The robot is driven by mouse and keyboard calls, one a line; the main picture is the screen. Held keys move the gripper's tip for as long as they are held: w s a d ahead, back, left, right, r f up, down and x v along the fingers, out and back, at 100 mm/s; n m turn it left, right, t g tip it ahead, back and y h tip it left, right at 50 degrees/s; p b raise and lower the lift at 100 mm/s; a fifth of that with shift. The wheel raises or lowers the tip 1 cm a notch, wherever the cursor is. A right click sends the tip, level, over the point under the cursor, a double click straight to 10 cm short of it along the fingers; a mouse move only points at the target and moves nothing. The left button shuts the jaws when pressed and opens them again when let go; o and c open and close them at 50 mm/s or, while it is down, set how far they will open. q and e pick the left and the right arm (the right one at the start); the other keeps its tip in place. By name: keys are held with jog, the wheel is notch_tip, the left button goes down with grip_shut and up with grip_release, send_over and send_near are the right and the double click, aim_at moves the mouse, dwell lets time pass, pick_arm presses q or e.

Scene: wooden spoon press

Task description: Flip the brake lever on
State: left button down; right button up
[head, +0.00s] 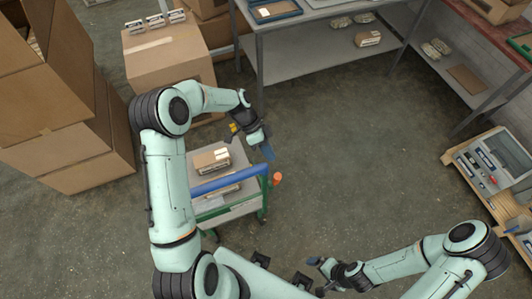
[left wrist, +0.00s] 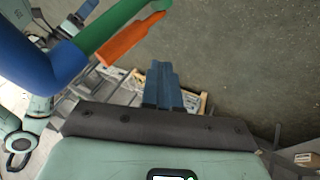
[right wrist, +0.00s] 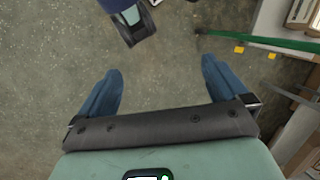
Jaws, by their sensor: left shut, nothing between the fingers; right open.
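The brake lever is an orange handle (head: 277,180) at the right end of the cart's blue push bar (head: 228,181). In the left wrist view the orange lever (left wrist: 132,40) slants up to the right beside a green frame tube. My left gripper (head: 267,152) is shut and empty, just above and behind the lever in the head view. Its closed blue fingers (left wrist: 162,86) appear below the lever in the left wrist view, apart from it. My right gripper (head: 317,275) is open and empty, low in the head view; its spread fingers (right wrist: 162,85) show over bare floor.
The green cart (head: 232,212) carries a cardboard box (head: 211,160). Stacked cartons (head: 170,58) stand behind and left. A grey shelf table (head: 315,75) is at the back, and a wooden pallet (head: 473,178) with equipment is at right. The floor right of the cart is clear.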

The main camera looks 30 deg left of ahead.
pick_arm(q)
jog(key=s+d+r+v, duration=0.1)
jog(key=v, duration=0.8)
jog(key=shift+r, duration=0.2)
